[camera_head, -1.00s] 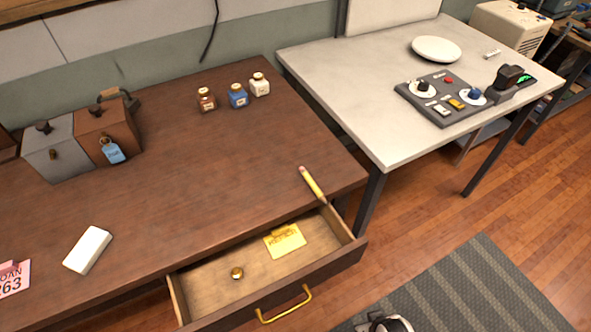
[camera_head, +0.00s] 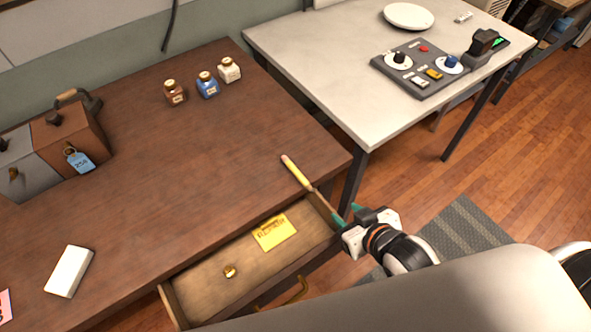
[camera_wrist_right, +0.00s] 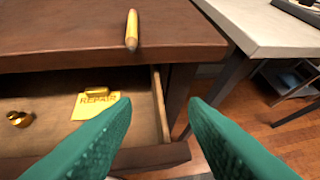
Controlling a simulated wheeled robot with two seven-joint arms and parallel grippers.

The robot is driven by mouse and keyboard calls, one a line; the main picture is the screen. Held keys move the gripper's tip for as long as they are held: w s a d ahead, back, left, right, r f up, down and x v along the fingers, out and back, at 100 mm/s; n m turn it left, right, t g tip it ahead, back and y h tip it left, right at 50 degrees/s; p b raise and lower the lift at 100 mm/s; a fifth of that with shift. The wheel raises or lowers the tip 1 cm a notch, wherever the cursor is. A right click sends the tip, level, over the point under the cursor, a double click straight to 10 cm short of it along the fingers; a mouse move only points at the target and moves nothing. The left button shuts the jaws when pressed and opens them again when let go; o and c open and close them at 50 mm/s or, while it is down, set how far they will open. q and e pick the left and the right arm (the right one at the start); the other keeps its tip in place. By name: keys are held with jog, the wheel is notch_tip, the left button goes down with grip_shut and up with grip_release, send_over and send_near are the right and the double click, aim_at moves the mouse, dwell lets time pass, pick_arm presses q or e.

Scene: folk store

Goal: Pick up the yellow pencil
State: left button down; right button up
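The yellow pencil (camera_head: 296,172) lies on the brown desk near its front right edge, just above the open drawer. In the right wrist view the pencil (camera_wrist_right: 131,30) lies at the top, with its tip toward the desk's front edge. My right gripper (camera_head: 347,214) is at the drawer's right front corner, below and to the right of the pencil and apart from it. In the right wrist view its two green fingers (camera_wrist_right: 162,120) are spread with nothing between them. My left gripper is not in view.
The open drawer (camera_head: 197,300) holds a yellow repair card (camera_head: 274,232) and a small gold object (camera_head: 229,271). Several small bottles, a box with a blue tag (camera_head: 79,160) and a white block (camera_head: 69,271) stand on the desk. A white table (camera_head: 350,112) adjoins at right.

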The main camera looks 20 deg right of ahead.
notch_tip(320, 180, up, 4)
jog(key=w+a+f+n+t+y, duration=0.1)
jog(key=w+a+t+y, duration=0.1)
jog(key=t+y, duration=0.1)
jog(key=p, duration=0.1)
send_near(301, 176)
jog(key=w+f, duration=0.1)
jog(key=w, duration=0.2)
jog(key=shift+a+p+x, duration=0.25)
jog(key=shift+p+x, duration=0.05)
jog(key=shift+x, duration=1.15)
jog(key=shift+a+p+x, duration=0.3)
jog(key=shift+x, duration=1.15)
jog(key=shift+s, duration=0.25)
grip_shut()
